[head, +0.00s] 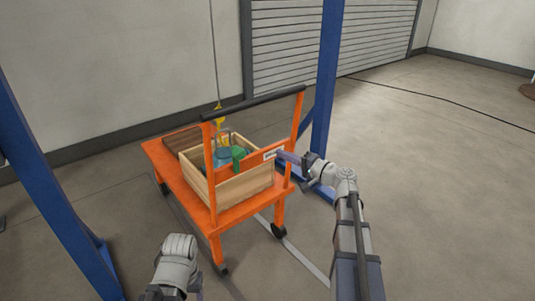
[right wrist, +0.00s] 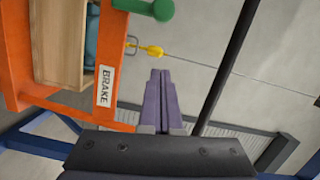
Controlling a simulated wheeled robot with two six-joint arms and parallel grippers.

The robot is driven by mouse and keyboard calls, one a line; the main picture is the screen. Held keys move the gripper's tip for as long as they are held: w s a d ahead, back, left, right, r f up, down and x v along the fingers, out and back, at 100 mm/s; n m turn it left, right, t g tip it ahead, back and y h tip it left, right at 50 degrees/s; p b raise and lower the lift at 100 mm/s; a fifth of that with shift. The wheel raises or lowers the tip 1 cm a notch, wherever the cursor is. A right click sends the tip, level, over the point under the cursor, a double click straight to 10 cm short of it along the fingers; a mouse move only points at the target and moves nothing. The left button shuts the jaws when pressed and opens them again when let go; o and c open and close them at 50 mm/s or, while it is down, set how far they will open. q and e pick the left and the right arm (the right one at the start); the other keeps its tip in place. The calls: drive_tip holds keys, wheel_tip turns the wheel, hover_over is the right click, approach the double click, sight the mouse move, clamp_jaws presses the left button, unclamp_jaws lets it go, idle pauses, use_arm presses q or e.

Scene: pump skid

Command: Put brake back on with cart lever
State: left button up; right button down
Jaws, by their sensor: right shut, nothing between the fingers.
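The orange cart (head: 245,209) stands left of centre in the head view, with a black push bar (head: 252,103) across its top. A white BRAKE label (head: 273,152) is on its orange crosspiece; it reads clearly in the right wrist view (right wrist: 106,86).
A wooden crate (head: 246,184) with a blue object (head: 222,160) sits on the cart. A yellow hook (head: 219,113) hangs on a cable above it. Blue posts (head: 324,80) stand on both sides of the cart. The floor at the right is open, crossed by a dark cable.

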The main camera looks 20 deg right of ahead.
sight(238, 162)
drive_tip(key=w+a+f, duration=0.1)
drive_tip(key=w+a, duration=0.5)
drive_tip(key=a, duration=0.2)
drive_tip(key=shift+w+a+b, duration=0.3)
drive_tip(key=shift+w+b, duration=0.05)
drive_tip(key=shift+b, duration=0.1)
drive_tip(key=shift+a+r, duration=0.1)
drive_tip(key=shift+s+a+n, duration=0.1)
drive_tip(key=shift+a+n, duration=0.1)
drive_tip(key=shift+n, duration=0.2)
